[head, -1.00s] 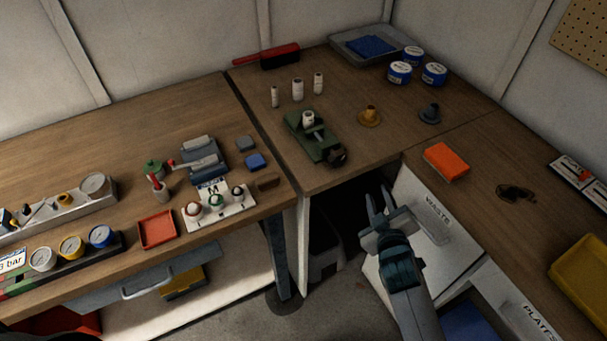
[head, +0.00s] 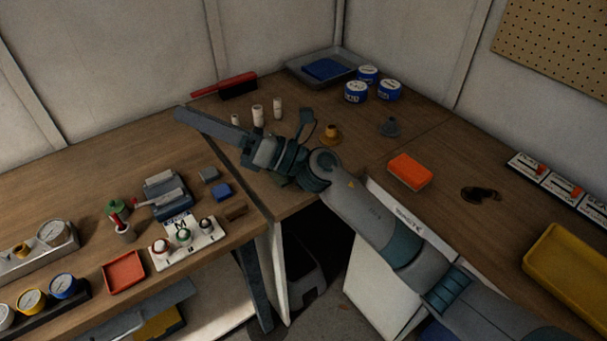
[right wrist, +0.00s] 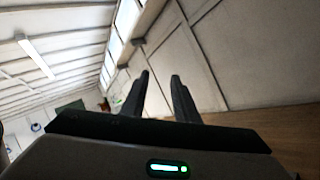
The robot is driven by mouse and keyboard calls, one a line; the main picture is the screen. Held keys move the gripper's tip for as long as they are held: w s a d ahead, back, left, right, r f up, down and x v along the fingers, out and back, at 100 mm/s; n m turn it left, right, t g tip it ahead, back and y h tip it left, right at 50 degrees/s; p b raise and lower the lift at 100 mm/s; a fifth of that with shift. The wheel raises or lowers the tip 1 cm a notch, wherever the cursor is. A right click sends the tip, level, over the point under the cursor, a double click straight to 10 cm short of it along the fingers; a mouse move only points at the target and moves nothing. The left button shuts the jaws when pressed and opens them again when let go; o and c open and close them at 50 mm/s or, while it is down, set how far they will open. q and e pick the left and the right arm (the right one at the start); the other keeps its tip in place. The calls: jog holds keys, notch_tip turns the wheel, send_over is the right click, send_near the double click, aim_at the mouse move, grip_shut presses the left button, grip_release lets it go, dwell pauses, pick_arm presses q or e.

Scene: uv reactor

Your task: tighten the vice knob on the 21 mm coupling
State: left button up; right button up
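My right gripper (head: 182,113) points to the left, held above the gap between the two benches, with my arm reaching in from the lower right. In the right wrist view its two dark fingers (right wrist: 160,80) stand apart with nothing between them. The green vice, its knob and the coupling in it are hidden behind my right wrist in the head view. They do not show in the right wrist view either. Three white couplings (head: 257,115) stand upright on the bench just behind my gripper. My left gripper is not in view.
Blue-and-white tins (head: 356,92), a grey tray (head: 298,71) and a red-handled brush (head: 238,86) lie at the back. An orange block (head: 410,172) lies on the right bench.

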jog(key=s+a+f+n+g+h, duration=0.2)
jog(key=a+f+n+g+h, duration=0.15)
jog(key=n+g, duration=0.35)
jog(key=w+d+f+n+h, duration=0.3)
jog(key=d+f+n+h, duration=0.1)
jog(key=f+n+h, duration=0.4)
jog(key=w+d+r+t+h, duration=0.1)
jog(key=w+d+h, duration=0.4)
jog(key=d, duration=0.4)
jog(key=w+d+r+n+t+h, duration=0.1)
jog(key=w+d+t+h, duration=0.1)
jog(key=w+d+h, duration=0.4)
jog(key=d, duration=0.3)
jog(key=shift+r, duration=0.25)
jog(key=shift+w+f, duration=0.1)
notch_tip(320, 180, down, 16)
jog(key=p, duration=0.6)
jog(key=shift+p, duration=0.4)
jog(key=shift+f, duration=0.65)
